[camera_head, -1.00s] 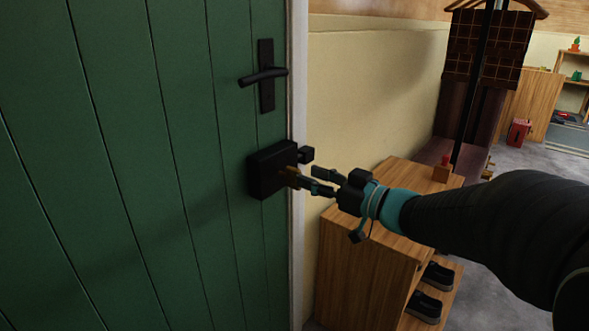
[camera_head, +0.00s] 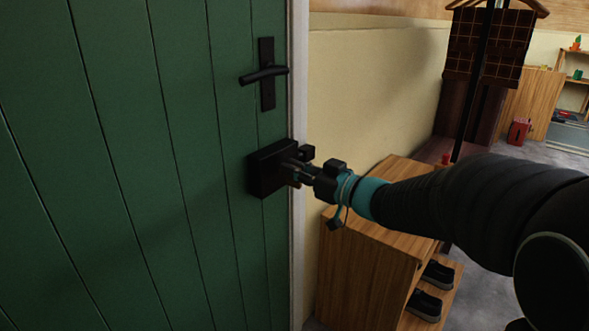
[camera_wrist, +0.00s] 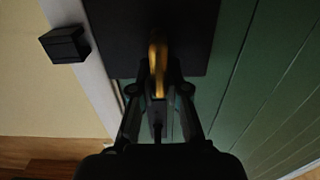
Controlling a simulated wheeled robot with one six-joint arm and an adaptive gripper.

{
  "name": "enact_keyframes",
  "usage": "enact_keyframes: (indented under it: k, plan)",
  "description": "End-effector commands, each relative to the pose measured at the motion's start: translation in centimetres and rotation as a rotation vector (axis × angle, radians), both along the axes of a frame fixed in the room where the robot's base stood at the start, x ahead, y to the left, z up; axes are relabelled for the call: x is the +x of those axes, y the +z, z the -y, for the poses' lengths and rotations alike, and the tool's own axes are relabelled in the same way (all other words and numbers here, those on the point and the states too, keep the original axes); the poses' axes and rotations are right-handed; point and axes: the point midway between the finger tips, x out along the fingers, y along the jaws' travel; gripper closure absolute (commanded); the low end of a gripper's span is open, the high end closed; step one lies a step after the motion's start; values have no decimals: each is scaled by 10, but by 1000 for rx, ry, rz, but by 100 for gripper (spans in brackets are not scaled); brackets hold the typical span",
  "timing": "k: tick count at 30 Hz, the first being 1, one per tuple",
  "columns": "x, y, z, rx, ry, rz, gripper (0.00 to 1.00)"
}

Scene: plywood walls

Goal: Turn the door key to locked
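The green door (camera_head: 150,170) fills the left of the head view, with a black lock box (camera_head: 265,172) below its handle. In the wrist view the brass door key (camera_wrist: 158,62) stands out from the dark lock box (camera_wrist: 112,35). My gripper (camera_head: 297,173) is at the front of the lock box. In the wrist view my gripper's fingers (camera_wrist: 158,92) are apart, one on each side of the key, with gaps between them and it. In the head view the fingers hide most of the key.
A black lever handle (camera_head: 265,76) is above the lock box. A small black block (camera_head: 306,153) sits at the door frame (camera_head: 298,235), close to my fingers. A wooden shoe cabinet (camera_head: 365,265) with dark shoes stands at the right, below my arm.

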Motion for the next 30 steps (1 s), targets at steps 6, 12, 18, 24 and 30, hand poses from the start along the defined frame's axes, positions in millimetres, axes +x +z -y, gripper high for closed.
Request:
enact_keyframes:
  k: [6, 12, 18, 24, 30]
  plan:
    - [0, 0, 0, -4, 0, 6, 100]
    - [-1, -2, -1, -39, 0, 50, 100]
    - [-3, -4, -3, -118, 0, 154, 100]
    - [-6, -6, -4, -231, 0, 298, 100]
    - [-9, -8, -6, -347, 0, 448, 100]
